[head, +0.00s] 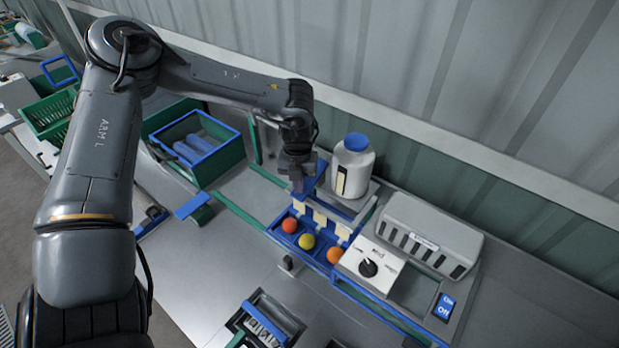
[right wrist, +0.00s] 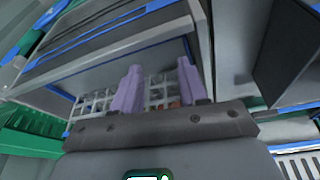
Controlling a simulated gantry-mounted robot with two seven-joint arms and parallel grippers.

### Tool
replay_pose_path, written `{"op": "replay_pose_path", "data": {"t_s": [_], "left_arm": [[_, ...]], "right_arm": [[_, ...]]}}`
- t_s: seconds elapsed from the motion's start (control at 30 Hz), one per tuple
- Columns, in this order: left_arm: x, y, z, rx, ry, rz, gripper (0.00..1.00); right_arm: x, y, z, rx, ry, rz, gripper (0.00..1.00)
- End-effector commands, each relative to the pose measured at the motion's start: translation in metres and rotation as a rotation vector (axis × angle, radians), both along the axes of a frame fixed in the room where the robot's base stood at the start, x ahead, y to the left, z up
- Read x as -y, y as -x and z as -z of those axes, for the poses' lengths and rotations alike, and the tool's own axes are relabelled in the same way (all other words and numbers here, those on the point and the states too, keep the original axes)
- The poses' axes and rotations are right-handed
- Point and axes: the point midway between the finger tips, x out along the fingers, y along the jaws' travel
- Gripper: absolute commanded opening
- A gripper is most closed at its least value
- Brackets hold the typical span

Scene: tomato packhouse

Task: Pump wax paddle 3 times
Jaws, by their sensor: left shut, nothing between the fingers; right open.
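The white wax jug (head: 353,168) with a blue cap stands upright by the wall. A blue flat piece (head: 318,180), which looks like the wax paddle, sits just left of it, partly hidden by my gripper. My left gripper (head: 298,181) points down at this blue piece, shut with nothing between its fingers. I cannot tell whether it touches the piece. My right gripper (right wrist: 160,85) shows in the right wrist view, its two purple fingers apart and nothing between them.
Red, yellow and orange balls (head: 307,241) sit in blue-edged cups below the paddle. A white dial box (head: 370,265), a grey slotted housing (head: 431,235) and a blue switch (head: 445,306) lie to the right. A green bin (head: 225,157) stands left.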

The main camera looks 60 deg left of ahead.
Motion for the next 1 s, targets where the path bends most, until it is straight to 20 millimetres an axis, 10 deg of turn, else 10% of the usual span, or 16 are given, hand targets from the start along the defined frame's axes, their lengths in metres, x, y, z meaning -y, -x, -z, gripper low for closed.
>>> {"op": "replay_pose_path", "data": {"t_s": [1.0], "left_arm": [[0.0, 0.0, -0.041, -0.001, -0.001, 0.0, 0.0]], "right_arm": [[0.0, 0.0, -0.025, 0.002, 0.002, -0.001, 0.43]]}}
